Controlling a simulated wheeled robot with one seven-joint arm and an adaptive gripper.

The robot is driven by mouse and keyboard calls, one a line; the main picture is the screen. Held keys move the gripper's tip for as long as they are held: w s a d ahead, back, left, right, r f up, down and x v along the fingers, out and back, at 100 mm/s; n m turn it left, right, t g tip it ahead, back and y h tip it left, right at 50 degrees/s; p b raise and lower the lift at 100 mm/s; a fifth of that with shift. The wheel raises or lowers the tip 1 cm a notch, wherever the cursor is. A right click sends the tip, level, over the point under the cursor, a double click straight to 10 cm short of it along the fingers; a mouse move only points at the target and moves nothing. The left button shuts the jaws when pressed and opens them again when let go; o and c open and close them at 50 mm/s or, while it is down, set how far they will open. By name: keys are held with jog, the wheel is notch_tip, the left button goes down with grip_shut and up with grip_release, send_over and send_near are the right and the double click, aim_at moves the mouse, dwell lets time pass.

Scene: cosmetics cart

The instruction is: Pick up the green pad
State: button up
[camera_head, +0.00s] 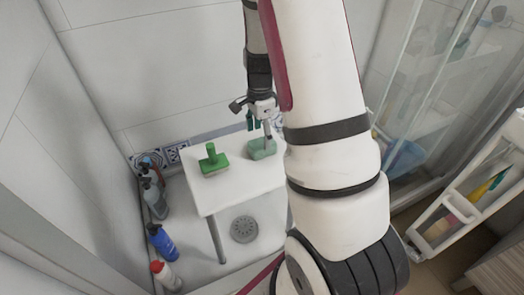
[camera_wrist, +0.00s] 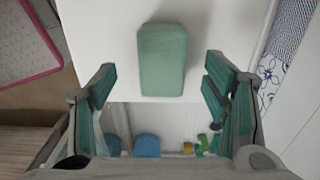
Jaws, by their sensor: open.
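The green pad (camera_head: 262,148) is a pale green block lying on the white stool top near its right end. In the wrist view the pad (camera_wrist: 163,60) lies lengthwise, ahead of the fingers and centred between them. My gripper (camera_head: 259,126) is over the pad in the head view, pointing down. In the wrist view my gripper (camera_wrist: 160,78) is open, with one green-lined finger on each side and nothing between them. I cannot tell the exact height of the fingertips above the stool.
Several bottles, including a blue one (camera_head: 162,241), stand on the floor at left. A white cart (camera_head: 462,205) is at right.

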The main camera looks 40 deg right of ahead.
aim_at(262, 142)
jog(key=shift+d+f+b, duration=0.25)
jog(key=shift+f+b, duration=0.55)
jog(key=shift+f, duration=0.6)
jog(key=shift+d+f+b, duration=0.2)
jog(key=shift+f+b, duration=0.6)
jog(key=shift+f, duration=0.6)
jog(key=shift+r, duration=0.1)
jog(key=c, duration=1.2)
